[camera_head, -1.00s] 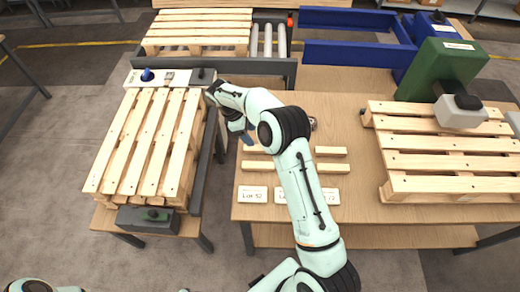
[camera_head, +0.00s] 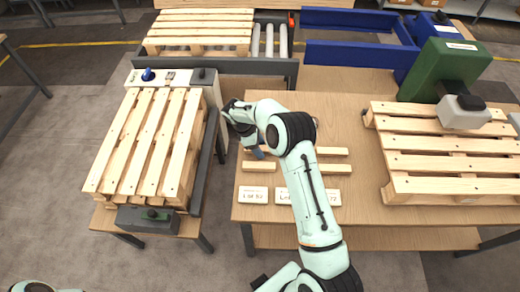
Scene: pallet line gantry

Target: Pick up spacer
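Light wooden strips that look like spacers lie on the brown table. One spacer (camera_head: 258,166) is on the left, and two more, an upper spacer (camera_head: 332,151) and a lower spacer (camera_head: 335,168), lie to its right. My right gripper (camera_head: 258,154) points down just above the left end of this group, close to the left spacer. My own wrist and forearm hide most of the gripper and part of the table behind. I cannot tell whether its fingers are apart or whether they touch a spacer. My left gripper is outside the view.
White label cards (camera_head: 253,195) lie along the table's front edge (camera_head: 360,222). A wooden pallet (camera_head: 440,160) sits on the right, beside a green machine (camera_head: 443,70). Another pallet (camera_head: 150,140) stands left, past a dark rail (camera_head: 211,150). Blue frames (camera_head: 350,55) stand at the back.

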